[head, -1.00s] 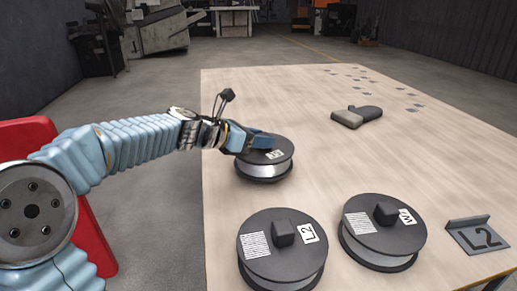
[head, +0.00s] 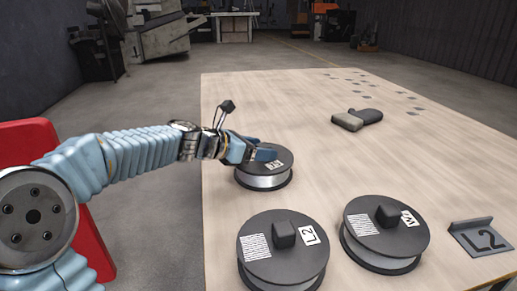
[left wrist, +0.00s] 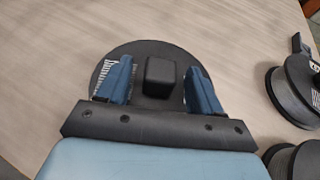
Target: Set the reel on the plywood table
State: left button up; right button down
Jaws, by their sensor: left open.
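A dark reel with silvery sides (head: 263,181) sits flat on the plywood table (head: 345,175), close to its left edge. My left gripper (head: 264,154) is at the top of this reel and covers part of its lid and label. In the left wrist view, the reel's black top disc (left wrist: 150,48) lies under my open gripper (left wrist: 158,85). The two blue fingers stand on either side of the square knob (left wrist: 160,77), with gaps between them and it. The label's letters are too small to read. My right gripper is not in view.
Two more reels stand nearer, one marked L2 (head: 283,265) and one marked W (head: 380,250). A grey mitt-like thing (head: 357,119) and several small flat pieces lie further back. The table's middle is clear.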

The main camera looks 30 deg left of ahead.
pick_arm(q)
jog(key=shift+r, duration=0.25)
jog(key=p+v, duration=0.1)
jog(key=v, duration=1.1)
